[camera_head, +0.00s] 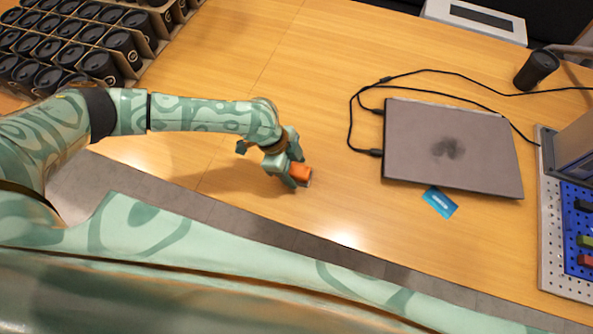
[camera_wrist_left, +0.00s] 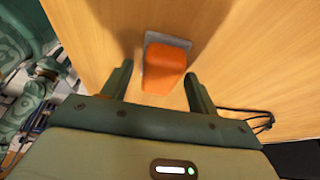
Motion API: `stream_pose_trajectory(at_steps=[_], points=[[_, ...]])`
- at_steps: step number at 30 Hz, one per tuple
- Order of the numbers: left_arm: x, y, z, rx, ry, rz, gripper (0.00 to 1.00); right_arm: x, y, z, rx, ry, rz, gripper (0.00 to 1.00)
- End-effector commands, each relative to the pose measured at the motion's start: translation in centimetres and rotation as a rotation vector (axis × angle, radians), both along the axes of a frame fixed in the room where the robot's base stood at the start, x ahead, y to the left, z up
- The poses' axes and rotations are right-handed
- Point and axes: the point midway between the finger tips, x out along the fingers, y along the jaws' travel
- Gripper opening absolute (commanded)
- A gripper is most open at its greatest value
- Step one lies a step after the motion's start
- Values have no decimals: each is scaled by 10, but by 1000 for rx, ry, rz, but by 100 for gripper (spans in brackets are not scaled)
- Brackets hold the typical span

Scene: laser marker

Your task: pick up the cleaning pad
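The cleaning pad is an orange block on a thin grey base. In the head view the pad (camera_head: 301,173) is on the wooden table near its front edge, partly covered by my left gripper (camera_head: 292,170). In the left wrist view the pad (camera_wrist_left: 164,68) lies ahead, between the lines of the two fingers of my left gripper (camera_wrist_left: 158,80). The fingers are apart, with a gap on each side of the pad. My right gripper is not in view.
A closed grey laptop (camera_head: 415,150) with a dark smudge and black cables lies to the right, a blue card (camera_head: 440,202) at its front edge. A black cup (camera_head: 536,68) and a machine with a pegboard (camera_head: 551,255) stand farther right. Boxed black cups (camera_head: 122,50) fill the back left.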

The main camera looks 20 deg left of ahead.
Motion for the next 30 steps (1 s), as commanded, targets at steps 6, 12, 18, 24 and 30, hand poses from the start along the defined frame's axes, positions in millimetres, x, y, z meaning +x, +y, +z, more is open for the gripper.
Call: stream_pose_trajectory(at_steps=[6, 12, 18, 24, 30], points=[[0, 0, 0, 0, 0, 0, 15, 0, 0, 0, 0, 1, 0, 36], [0, 0, 1, 0, 0, 0, 15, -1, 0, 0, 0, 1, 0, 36], [0, 0, 13, -1, -1, -1, 15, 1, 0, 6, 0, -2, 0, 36], [-12, -2, 52, -2, -3, -4, 15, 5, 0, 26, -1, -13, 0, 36], [-55, -10, 104, -2, -3, -4, 15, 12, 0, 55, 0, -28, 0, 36]])
